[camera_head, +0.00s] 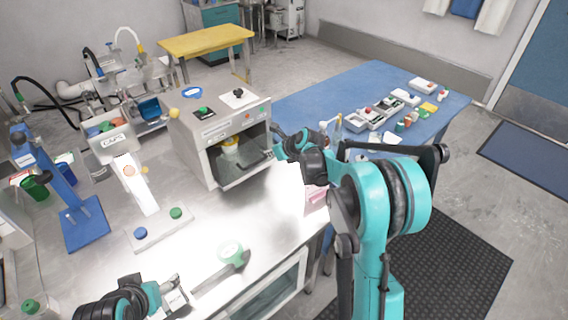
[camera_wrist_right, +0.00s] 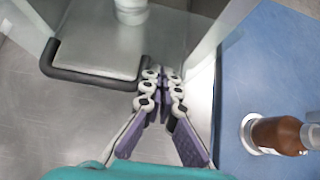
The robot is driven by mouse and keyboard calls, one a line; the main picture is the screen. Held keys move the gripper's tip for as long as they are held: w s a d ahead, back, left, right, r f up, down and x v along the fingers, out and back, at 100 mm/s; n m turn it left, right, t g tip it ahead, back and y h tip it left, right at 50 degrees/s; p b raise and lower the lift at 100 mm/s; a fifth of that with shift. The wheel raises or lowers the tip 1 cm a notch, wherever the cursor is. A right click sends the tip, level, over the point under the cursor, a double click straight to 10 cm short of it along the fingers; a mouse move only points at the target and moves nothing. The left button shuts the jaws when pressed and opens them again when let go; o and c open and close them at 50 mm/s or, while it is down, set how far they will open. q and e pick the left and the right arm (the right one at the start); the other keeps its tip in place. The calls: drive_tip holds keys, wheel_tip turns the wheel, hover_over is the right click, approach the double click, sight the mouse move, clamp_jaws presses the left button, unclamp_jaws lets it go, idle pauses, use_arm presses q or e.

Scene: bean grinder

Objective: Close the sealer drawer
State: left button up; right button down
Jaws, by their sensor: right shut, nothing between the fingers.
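The sealer (camera_head: 215,125) is a grey box on the metal bench with an open front. Its drawer (camera_head: 248,165) shows low in the opening, with a white and yellow container (camera_head: 230,148) inside. The right wrist view shows the drawer's flat plate (camera_wrist_right: 100,45) with a black rim handle (camera_wrist_right: 90,80). My right gripper (camera_head: 279,146) is at the right side of the opening. In the right wrist view its fingers (camera_wrist_right: 162,90) are shut and empty, close beside the handle's right end; contact is unclear. My left gripper (camera_head: 178,297) is low over the bench's front; its fingers are unclear.
A blue table (camera_head: 330,95) with several small parts stands right of the sealer. A brown bottle (camera_wrist_right: 275,135) is on the blue surface in the right wrist view. A white lever device (camera_head: 135,185) and a blue stand (camera_head: 80,225) are to the left.

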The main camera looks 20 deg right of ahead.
drive_tip(key=w, duration=0.1)
drive_tip(key=w+a, duration=0.1)
drive_tip(key=w, duration=0.1)
drive_tip(key=w+a, duration=0.1)
drive_tip(key=w, duration=0.1)
drive_tip(key=shift+w+a+p, duration=0.15)
drive_tip(key=shift+w+p, duration=0.1)
drive_tip(key=shift+p, duration=0.05)
use_arm(q)
drive_tip(key=shift+s+r, duration=0.1)
drive_tip(key=shift+r, duration=0.3)
use_arm(e)
drive_tip(key=shift+w+r, duration=0.1)
drive_tip(key=shift+w, duration=0.1)
